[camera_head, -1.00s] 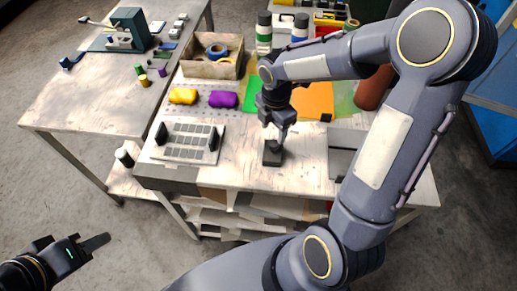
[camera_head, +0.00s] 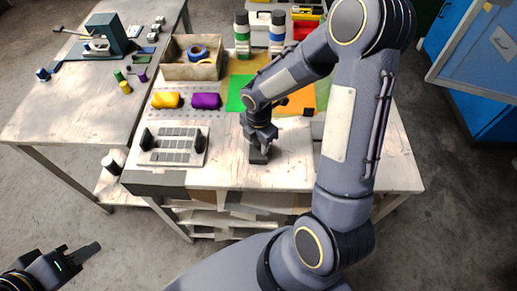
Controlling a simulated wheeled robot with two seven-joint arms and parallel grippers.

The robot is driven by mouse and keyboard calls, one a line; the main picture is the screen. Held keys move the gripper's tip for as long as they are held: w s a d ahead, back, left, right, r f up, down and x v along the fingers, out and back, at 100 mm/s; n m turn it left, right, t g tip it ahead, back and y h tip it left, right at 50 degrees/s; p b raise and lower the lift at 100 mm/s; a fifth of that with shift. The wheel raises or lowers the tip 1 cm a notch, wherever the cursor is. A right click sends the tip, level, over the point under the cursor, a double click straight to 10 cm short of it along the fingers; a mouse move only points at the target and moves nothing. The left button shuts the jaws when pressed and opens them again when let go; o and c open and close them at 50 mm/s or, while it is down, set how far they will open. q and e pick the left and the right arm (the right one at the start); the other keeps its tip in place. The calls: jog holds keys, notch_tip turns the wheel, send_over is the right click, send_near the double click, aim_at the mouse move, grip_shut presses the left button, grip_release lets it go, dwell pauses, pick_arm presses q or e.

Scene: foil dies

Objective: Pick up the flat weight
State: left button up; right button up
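A small dark block (camera_head: 258,158), which may be the flat weight, sits on the light worktable near its front edge. My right gripper (camera_head: 262,149) points down right over it, with its fingertips at the block's top. The gripper hides part of the block, and whether the fingers are closed on it is too small to tell. My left gripper (camera_head: 88,251) is at the lower left, away from the tables and apart from any object. I see its fingers edge-on, so their opening is unclear.
A grey tray of flat pieces (camera_head: 175,146) lies left of the block. Behind are a yellow roll (camera_head: 165,100), a purple roll (camera_head: 206,101), a box with tape (camera_head: 180,71) and a green sheet (camera_head: 238,92). My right arm covers the table's right part.

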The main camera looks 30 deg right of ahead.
grip_shut()
jog(key=shift+w+r, duration=0.1)
jog(key=shift+r, duration=0.1)
